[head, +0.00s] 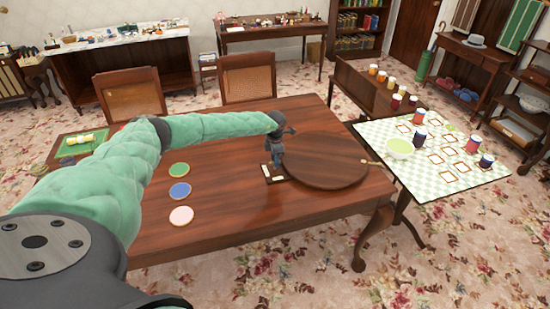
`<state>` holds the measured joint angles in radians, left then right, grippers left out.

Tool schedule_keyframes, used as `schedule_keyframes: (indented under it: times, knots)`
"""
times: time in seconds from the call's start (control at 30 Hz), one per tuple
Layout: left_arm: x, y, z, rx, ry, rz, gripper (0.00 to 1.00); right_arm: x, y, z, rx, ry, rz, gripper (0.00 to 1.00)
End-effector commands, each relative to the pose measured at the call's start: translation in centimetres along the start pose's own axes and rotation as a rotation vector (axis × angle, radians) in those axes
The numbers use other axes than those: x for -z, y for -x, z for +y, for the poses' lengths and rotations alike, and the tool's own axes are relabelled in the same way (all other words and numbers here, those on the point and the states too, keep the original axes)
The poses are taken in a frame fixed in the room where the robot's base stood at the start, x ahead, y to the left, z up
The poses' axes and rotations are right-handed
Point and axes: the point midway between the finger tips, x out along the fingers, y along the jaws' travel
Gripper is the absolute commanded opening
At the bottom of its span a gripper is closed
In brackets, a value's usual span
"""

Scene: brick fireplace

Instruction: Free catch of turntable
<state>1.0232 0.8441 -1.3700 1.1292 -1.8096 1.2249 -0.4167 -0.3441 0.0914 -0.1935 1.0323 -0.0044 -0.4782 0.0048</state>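The turntable is a round, dark wooden disc (325,172) lying on the right part of the wooden table (235,222). A small brass-coloured piece (371,163) sits at its right edge; I cannot tell whether it is the catch. A small dark plate with white strips (272,179) lies at the disc's left edge. My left gripper (277,163) points down right above this plate, at the disc's left rim. Its fingers are too small to tell open from shut, or whether they touch anything. My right gripper is out of view.
A checked side table (455,185) with a pale green bowl (400,148) and several jars stands to the right. Two chairs (248,80) stand behind the table.

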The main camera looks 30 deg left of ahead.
Motion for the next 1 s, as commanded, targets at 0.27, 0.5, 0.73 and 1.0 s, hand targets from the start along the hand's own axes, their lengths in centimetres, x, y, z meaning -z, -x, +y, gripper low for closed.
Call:
schedule_keyframes:
  times: [0.27,0.5,0.73,1.0]
  knots:
    - [0.0,-0.1,0.0,0.000,0.000,0.000,0.33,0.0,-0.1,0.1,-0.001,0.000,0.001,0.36]
    - [0.0,-0.1,0.0,0.000,0.000,0.000,0.00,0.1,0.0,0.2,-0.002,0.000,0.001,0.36]
    - [0.0,-0.1,0.0,0.000,0.016,0.000,0.00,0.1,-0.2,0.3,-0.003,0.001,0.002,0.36]
    - [0.0,-0.3,0.1,-0.001,0.133,0.000,0.00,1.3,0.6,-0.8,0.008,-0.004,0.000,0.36]
